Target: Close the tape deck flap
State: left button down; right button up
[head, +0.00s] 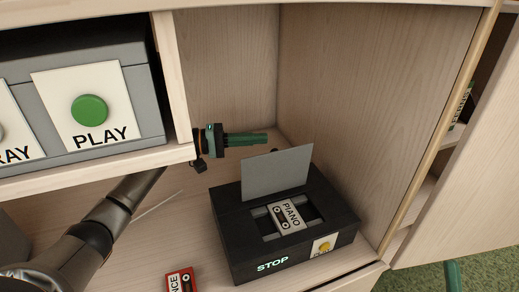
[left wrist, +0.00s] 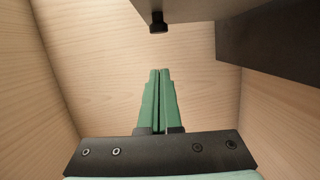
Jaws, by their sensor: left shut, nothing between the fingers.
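The tape deck (head: 345,222) is a black box on the cabinet's lower shelf, with glowing STOP lettering and a yellow button on its front. Its grey flap (head: 277,173) stands up, tilted back from the top. A cassette labelled PIANO (head: 287,215) sits in the open bay. My left gripper (head: 266,139) is behind and above the flap in the head view, apart from it as far as I can tell. Its green fingers (left wrist: 156,100) are shut and empty in the left wrist view. My right gripper is not in view.
A grey unit with a green PLAY button (head: 89,109) stands on the upper shelf at left. A red cassette (head: 181,281) lies left of the deck. Wooden cabinet walls (head: 385,90) enclose the back and right.

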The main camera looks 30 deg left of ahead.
aim_at(287, 153)
pick_arm(q)
jog(key=shift+s+d+f, duration=0.1)
jog(key=shift+s+d, duration=1.1)
jog(key=shift+s, duration=0.15)
